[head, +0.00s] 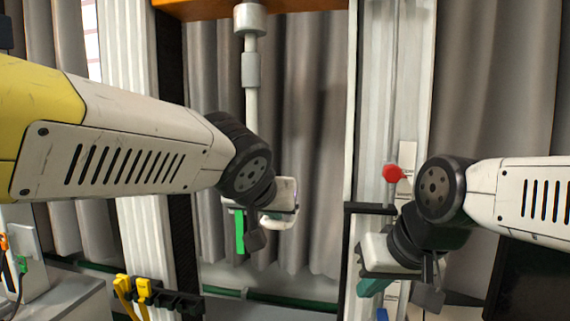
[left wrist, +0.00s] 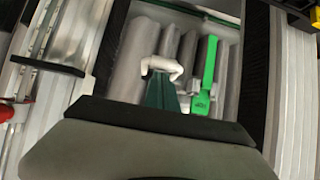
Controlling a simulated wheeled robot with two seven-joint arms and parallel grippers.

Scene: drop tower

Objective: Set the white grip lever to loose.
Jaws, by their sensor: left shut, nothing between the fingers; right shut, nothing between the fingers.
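A white hooked bar, which looks like the white grip lever (left wrist: 160,66), shows in the left wrist view just beyond my left fingertips. My left gripper (left wrist: 164,84) is shut and empty, its dark green fingers pointing at the bar; I cannot tell whether they touch. A bright green labelled strip (left wrist: 207,75) is beside the bar and also shows in the head view (head: 240,231). In the head view my left wrist and hand hide most of the lever, so its setting cannot be read. My right gripper (head: 374,287) is shut and empty by the right post.
A pale rod (head: 251,105) hangs from an orange beam (head: 200,8) between two white posts. A red knob (head: 392,173) sits on the right post (head: 375,90), close to my right wrist. Yellow-handled items (head: 134,287) hang at lower left. Grey curtains stand behind.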

